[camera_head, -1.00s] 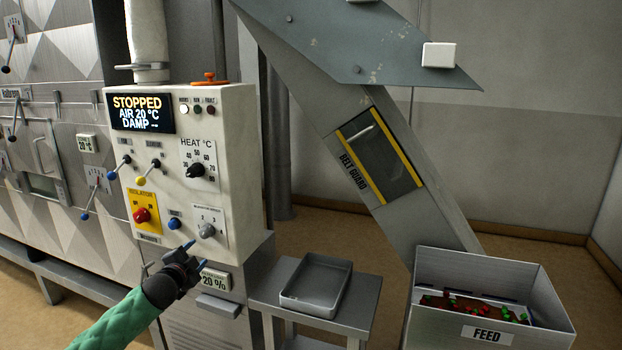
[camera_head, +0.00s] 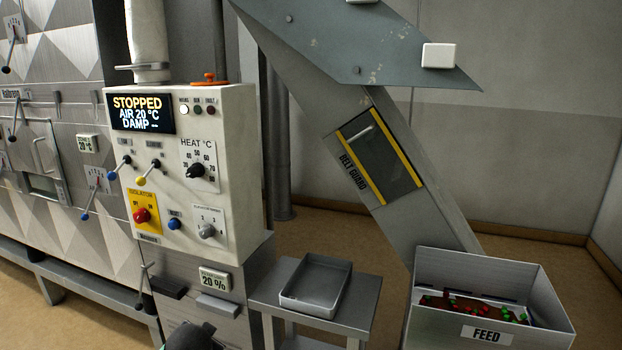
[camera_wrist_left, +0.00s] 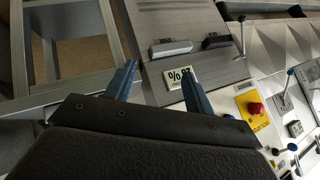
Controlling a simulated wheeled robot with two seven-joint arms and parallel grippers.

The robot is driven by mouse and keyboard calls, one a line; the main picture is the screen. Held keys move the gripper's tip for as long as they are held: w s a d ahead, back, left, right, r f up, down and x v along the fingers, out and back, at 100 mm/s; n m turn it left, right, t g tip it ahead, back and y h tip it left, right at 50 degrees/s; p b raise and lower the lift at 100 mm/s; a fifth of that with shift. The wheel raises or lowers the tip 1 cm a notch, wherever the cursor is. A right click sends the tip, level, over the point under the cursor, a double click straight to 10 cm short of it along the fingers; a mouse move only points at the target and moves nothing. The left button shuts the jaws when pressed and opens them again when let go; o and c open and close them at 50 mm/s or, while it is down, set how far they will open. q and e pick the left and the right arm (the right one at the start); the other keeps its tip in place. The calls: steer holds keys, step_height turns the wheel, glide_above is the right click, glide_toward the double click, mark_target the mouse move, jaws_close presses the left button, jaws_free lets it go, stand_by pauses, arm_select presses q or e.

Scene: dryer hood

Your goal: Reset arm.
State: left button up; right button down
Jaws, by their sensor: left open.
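My left gripper (camera_wrist_left: 158,82) is open in the left wrist view, its two blue fingers apart with nothing held between them. Beyond the fingers is the grey cabinet front with a 20 % label (camera_wrist_left: 179,78) and two handles. In the head view only a dark piece of my left arm shows at the bottom edge, and the fingers are out of frame. The control panel (camera_head: 240,215) stands above, its screen (camera_head: 140,113) reading STOPPED, AIR 20 °C, DAMP --. My right gripper is in neither view.
A metal tray (camera_head: 341,280) sits on a small grey side table (camera_head: 358,315) right of the cabinet. The FEED bin (camera_head: 445,328) with red and green bits stands at lower right, under the sloping chute (camera_head: 440,215). Floor is open behind them.

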arm_select(q)
steer(key=s+d+f+n+g+h, duration=0.1)
steer(key=s+d+f+g, duration=0.1)
steer(key=s+f, duration=0.5)
steer(key=s+d+f+n+g+h, duration=0.1)
steer(key=s+d+f+g, duration=0.2)
steer(key=s, duration=1.4)
steer(key=s+d+f+n+g+h, duration=0.1)
steer(key=s+d+f, duration=0.4)
steer(key=s+f, duration=0.8)
steer(key=shift+d+g, duration=0.35)
steer(key=shift+g, duration=0.35)
steer(key=shift+r, duration=0.1)
